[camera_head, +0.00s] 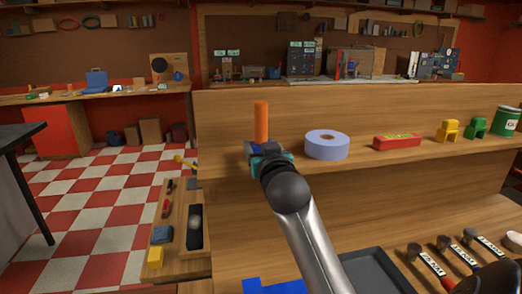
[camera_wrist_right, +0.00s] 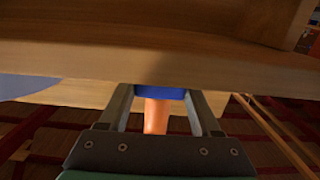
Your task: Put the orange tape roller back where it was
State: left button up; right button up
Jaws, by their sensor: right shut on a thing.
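The orange tape roller (camera_head: 261,121) has an upright orange handle above a blue part, at the left end of the wooden shelf (camera_head: 360,158). My right gripper (camera_head: 262,158) is shut on its blue part. The wooden shelf edge (camera_wrist_right: 70,55) is close to the fingertips. I cannot tell whether the roller touches the shelf. My left gripper is not in view.
A periwinkle tape roll (camera_head: 326,146) stands just right of the gripper. A red box (camera_head: 396,142), a yellow object (camera_head: 448,131), a green object (camera_head: 476,127) and a green can (camera_head: 506,122) continue along the shelf. Below are a dark tray (camera_head: 375,272) and a tool board (camera_head: 180,237).

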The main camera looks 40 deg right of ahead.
jog(key=shift+f, duration=0.15)
jog(key=shift+f, duration=0.15)
jog(key=o, duration=1.5)
jog(key=shift+r, duration=0.3)
jog(key=shift+p+v, duration=3.15)
jog(key=shift+v, duration=2.85)
jog(key=shift+f, duration=0.15)
